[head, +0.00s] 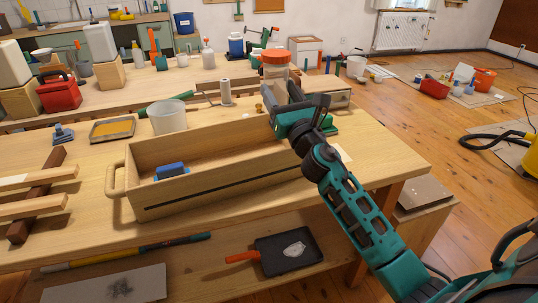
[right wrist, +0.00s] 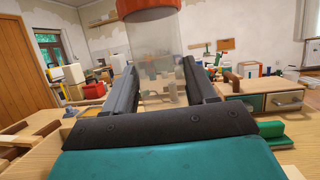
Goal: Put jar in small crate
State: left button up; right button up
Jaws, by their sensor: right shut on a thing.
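A clear jar with an orange-red lid (head: 275,72) is held upright by my right gripper (head: 297,108) above the back right end of the wooden crate on the bench. In the right wrist view the jar (right wrist: 158,50) stands between the two dark fingers of the gripper (right wrist: 163,92), which are shut on it. The small crate (head: 215,182) is a long open wooden box with a handle at its left end. A blue block-like item (head: 171,170) lies inside it. The crate's right end is partly hidden by my right arm. My left gripper does not show.
A white cup (head: 167,117) stands behind the crate, with a tray of yellow material (head: 112,130) to its left. Wooden slats (head: 38,195) lie at the bench's left. A second bench with a red toolbox (head: 62,93) stands behind.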

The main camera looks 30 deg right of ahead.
notch_tip(320, 180, down, 3)
jog(key=shift+f+b, duration=0.2)
jog(key=shift+b, duration=0.45)
pick_arm(q)
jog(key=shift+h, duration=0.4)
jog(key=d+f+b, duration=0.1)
jog(key=b, duration=0.1)
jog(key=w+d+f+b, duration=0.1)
jog(key=b, duration=0.1)
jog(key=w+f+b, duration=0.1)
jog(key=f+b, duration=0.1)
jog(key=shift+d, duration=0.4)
pick_arm(e)
notch_tip(320, 180, down, 10)
jog(key=shift+r, duration=0.2)
